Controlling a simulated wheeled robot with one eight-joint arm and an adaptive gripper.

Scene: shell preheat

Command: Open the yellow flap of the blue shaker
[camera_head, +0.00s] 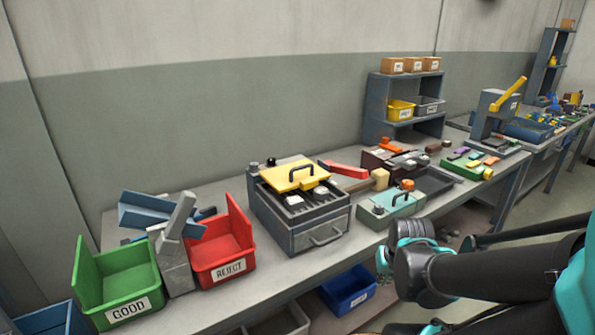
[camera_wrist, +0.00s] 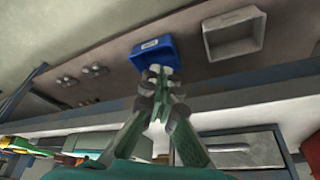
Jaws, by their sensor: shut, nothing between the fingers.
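A boxy dark grey-blue machine (camera_head: 318,240) stands on the bench in the head view. A yellow flap (camera_head: 288,176) with a black handle lies over the back part of its top. It is the nearest match to the blue shaker, though I cannot tell for sure. Slots with pale metal parts show in front of the flap. My gripper (camera_wrist: 158,76) is in the wrist view with its fingertips together and nothing between them. It points down toward the shelf under the bench, away from the flap. My arm is right of the machine in the head view, and the fingers are not clear there.
A green GOOD bin (camera_head: 118,283) and a red REJECT bin (camera_head: 222,250) stand left of the machine. A teal-topped box (camera_head: 388,207) is close on its right. A blue bin (camera_head: 350,290) sits below the bench. A press with a yellow lever (camera_head: 508,95) stands farther right.

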